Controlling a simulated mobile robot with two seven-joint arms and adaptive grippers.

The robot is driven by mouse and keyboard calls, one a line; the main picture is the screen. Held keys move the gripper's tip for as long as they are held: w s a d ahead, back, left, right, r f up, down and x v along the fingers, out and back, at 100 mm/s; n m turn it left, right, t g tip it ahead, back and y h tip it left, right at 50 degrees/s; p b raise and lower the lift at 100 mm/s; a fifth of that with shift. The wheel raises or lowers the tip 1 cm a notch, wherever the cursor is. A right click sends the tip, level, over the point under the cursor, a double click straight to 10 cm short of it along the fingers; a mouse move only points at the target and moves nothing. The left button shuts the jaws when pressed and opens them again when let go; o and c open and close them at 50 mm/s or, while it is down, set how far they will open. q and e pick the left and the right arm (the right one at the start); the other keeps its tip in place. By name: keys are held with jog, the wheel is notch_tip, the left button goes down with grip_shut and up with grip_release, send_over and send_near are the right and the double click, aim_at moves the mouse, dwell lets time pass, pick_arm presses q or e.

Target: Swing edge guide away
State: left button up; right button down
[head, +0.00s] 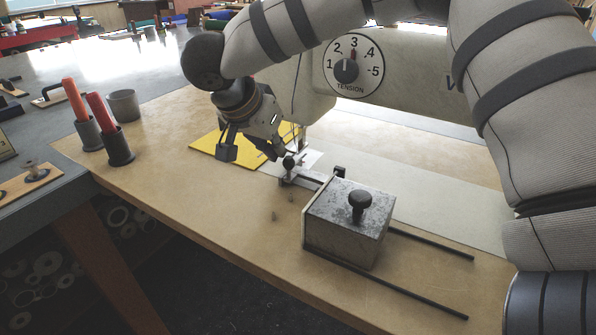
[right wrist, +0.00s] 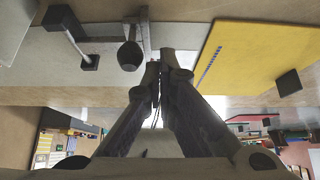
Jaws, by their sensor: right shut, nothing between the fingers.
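The edge guide is a narrow metal bar (head: 305,176) with a dark round knob (head: 289,162), lying on the sewing table near the needle. It runs toward a grey metal block. In the right wrist view the knob (right wrist: 130,55) is just left of my fingertips. My right gripper (head: 280,152) is shut and empty, its tips close to the knob. Its fingers meet in the right wrist view (right wrist: 155,72). I cannot tell whether they touch the guide. A yellow sheet (head: 207,144) lies behind the gripper. My left gripper is not in view.
The metal block (head: 345,225) with a black knob and two rods (head: 420,290) stands right of the guide. The sewing machine (head: 410,75) with a tension dial rises behind. Cups with red-handled tools (head: 118,150) stand at left.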

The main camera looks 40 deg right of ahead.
jog(key=shift+s+d+r, duration=0.3)
jog(key=shift+s+r, duration=0.35)
jog(key=shift+s, duration=0.05)
dwell(2.0)
notch_tip(320, 180, up, 7)
jog(key=a, duration=0.1)
jog(key=shift+s+a, duration=0.4)
